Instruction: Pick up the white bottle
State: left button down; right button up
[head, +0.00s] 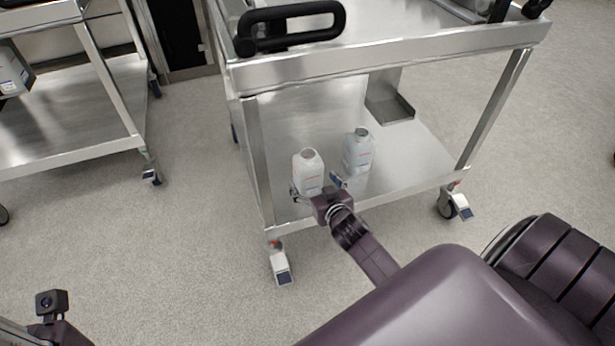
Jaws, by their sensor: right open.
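Two white bottles stand upright on the lower shelf (415,165) of a steel cart. The nearer white bottle (308,172) is at the shelf's front left, and the other white bottle (358,152) is behind it to the right. Both have open-looking necks and small printed labels. My right gripper (318,188) reaches in over the shelf's front edge, its open fingers at either side of the nearer bottle's lower part. Whether they touch the bottle cannot be told. My left gripper's fingers do not show; only part of my left arm is at the lower left.
The cart's upper shelf (400,45) with a black handle (292,24) overhangs the bottles. Cart legs stand at both sides. A bent metal plate (390,105) is at the back of the lower shelf. Another steel cart (75,120) stands left, with a container (12,72).

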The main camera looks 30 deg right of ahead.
aim_at(313, 178)
jog(key=b+x, duration=0.1)
jog(key=x, duration=0.1)
jog(key=b+x, duration=0.1)
jog(key=x, duration=0.1)
jog(key=shift+w+d+f, duration=0.1)
jog(key=shift+w+d, duration=0.2)
jog(key=c, duration=1.3)
